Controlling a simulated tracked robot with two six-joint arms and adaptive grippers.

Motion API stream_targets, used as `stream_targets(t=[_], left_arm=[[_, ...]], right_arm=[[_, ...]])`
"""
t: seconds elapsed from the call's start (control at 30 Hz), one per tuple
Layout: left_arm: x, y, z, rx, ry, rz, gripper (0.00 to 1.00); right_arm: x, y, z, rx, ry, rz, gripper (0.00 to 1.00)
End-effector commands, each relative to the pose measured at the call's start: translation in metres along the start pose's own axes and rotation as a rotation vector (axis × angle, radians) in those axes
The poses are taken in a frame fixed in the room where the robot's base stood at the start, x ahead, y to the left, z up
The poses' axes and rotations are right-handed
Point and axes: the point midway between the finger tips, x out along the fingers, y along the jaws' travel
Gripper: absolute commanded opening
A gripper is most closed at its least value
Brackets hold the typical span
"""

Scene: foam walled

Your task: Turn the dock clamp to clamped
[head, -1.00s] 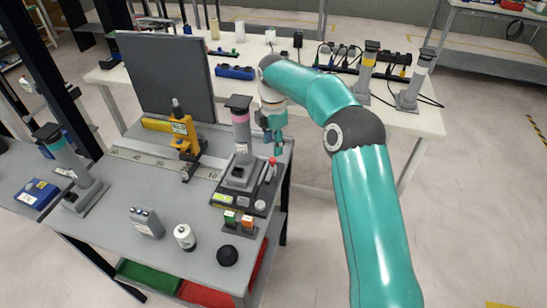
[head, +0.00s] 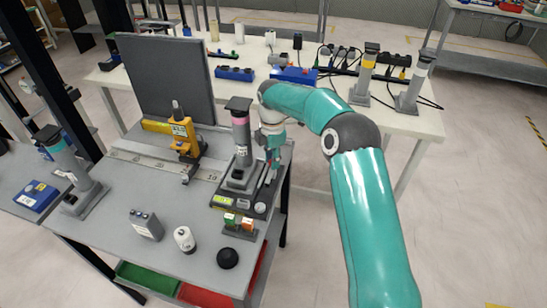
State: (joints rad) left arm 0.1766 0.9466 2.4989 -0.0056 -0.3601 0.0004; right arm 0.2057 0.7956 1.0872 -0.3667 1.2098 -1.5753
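The dock (head: 222,198) is a dark base near the right edge of the grey workbench. A grey upright device (head: 241,150) with a pink band and black top stands in it. The dock's clamp lever (head: 266,175) is on the dock's right side; its red knob is mostly hidden by my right gripper. My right gripper (head: 272,163) points down at the lever, at or very near the knob. I cannot tell whether its fingers are open or shut, or touching the lever. My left gripper is not in view.
A yellow tool (head: 184,136) on a rail and a dark panel (head: 168,78) stand left of the dock. A small button box (head: 239,226), a white cylinder (head: 184,239) and a black dome (head: 228,258) sit in front. A white table (head: 330,110) is behind.

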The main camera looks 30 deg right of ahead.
Motion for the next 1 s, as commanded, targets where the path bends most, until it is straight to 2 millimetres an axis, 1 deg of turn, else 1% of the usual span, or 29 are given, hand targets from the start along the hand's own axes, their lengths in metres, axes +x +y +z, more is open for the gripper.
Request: stream_targets(t=[0.07,0.1,0.2,0.47,0.67,1.0], left_arm=[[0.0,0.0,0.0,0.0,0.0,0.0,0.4],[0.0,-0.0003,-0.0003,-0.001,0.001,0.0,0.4],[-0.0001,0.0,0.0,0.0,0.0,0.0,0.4],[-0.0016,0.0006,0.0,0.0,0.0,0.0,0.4],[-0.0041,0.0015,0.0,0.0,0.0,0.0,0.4],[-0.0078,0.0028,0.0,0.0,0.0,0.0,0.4]], right_arm=[[-0.0002,0.0008,-0.0001,0.0,0.0,0.003,0.0],[0.0,0.0013,0.0063,0.003,0.0,0.004,0.0],[-0.0006,0.0012,0.0024,0.003,-0.001,0.005,0.0],[-0.0012,0.0015,0.0007,0.056,-0.002,0.006,0.0],[-0.0017,0.002,0.0005,0.169,-0.002,0.007,0.0],[-0.0019,0.0028,0.0003,0.471,0.0,0.01,0.0]])
